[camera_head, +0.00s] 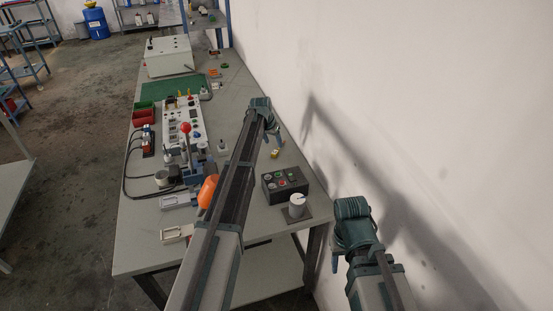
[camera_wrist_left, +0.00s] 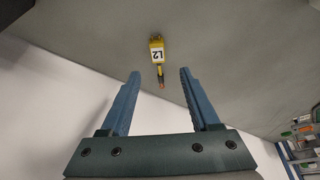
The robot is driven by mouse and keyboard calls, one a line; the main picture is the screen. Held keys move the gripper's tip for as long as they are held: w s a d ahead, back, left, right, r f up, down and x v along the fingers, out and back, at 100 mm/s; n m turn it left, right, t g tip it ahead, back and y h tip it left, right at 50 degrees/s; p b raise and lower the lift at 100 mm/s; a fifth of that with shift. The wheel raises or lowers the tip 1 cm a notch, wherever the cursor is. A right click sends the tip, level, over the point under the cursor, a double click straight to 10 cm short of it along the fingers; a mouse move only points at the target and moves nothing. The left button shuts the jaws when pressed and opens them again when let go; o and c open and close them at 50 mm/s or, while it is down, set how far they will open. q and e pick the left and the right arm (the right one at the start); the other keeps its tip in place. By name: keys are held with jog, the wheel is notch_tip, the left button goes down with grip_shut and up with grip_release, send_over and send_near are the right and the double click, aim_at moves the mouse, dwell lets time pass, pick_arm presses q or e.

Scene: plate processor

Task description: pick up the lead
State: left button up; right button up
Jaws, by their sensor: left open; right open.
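The lead seems to be the small yellow piece with a white "L2" tag (camera_wrist_left: 156,52) and a reddish tip, lying on the grey bench top in the left wrist view. It shows as a small yellow spot in the head view (camera_head: 274,154), near the wall side of the bench. My left gripper (camera_wrist_left: 157,75) is open and empty. The lead lies just beyond its fingertips, between their lines and apart from them. In the head view the left gripper (camera_head: 275,142) is above the lead. My right gripper (camera_head: 337,262) is open, off the bench's right side by the wall.
A black button box (camera_head: 285,183) and a white knob on a dark plate (camera_head: 297,206) stand right of my left arm. A lever press with a red ball (camera_head: 185,128) and a white terminal panel (camera_head: 172,113) stand to the left. The white wall (camera_head: 400,90) runs close along the right.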

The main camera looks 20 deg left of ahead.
aim_at(276, 151)
pick_arm(q)
jog(key=shift+w+f, duration=0.1)
jog(key=shift+f, duration=0.15)
jog(key=b+x, duration=0.5)
jog(key=shift+d+f, duration=0.15)
grip_shut()
